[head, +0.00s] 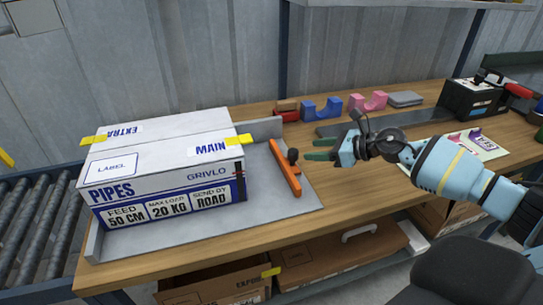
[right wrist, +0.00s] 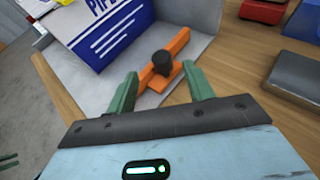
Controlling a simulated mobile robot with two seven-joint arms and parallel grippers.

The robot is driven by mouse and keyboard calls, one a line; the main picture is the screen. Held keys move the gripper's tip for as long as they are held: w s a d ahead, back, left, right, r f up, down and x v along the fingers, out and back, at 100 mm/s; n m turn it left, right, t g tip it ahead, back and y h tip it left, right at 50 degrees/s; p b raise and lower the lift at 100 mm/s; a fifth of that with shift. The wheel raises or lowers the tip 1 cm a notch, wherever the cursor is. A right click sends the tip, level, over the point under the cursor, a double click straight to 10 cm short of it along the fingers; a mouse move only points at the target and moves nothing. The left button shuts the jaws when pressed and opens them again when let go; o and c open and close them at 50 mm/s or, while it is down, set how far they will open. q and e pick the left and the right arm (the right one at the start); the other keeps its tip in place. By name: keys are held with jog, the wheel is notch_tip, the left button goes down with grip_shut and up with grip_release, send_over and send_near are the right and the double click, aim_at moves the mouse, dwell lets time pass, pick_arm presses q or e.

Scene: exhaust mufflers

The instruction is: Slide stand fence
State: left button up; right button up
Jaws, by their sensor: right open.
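The orange fence (head: 285,168) with a dark round knob (head: 293,155) lies on the grey metal stand (head: 285,203), to the right of a white pipes box (head: 165,170). A gap of bare stand shows between the box and the fence. My right gripper (head: 320,150) is open and empty, just right of the knob in the head view. In the right wrist view the orange fence (right wrist: 165,60) and its knob (right wrist: 162,61) show ahead, between the two green fingers (right wrist: 160,92), apart from them. My left gripper is not in view.
Blue (head: 321,108) and pink (head: 368,102) cradles stand along the bench's back. A dark flat plate (head: 350,128) and a black toolbox (head: 472,98) are to the right. Cardboard boxes (head: 340,255) sit below the wooden bench (head: 350,195). A roller conveyor (head: 35,235) is at left.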

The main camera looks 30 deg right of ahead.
aim_at(296, 151)
jog(key=shift+w+f, duration=0.2)
jog(key=shift+f, duration=0.2)
jog(key=shift+r, duration=0.15)
jog(key=shift+w+a, duration=0.15)
jog(key=x, duration=0.7)
jog(key=shift+w+f+p, duration=0.1)
jog(key=shift+f+p, duration=0.1)
jog(key=shift+p, duration=0.1)
jog(key=shift+c, duration=0.2)
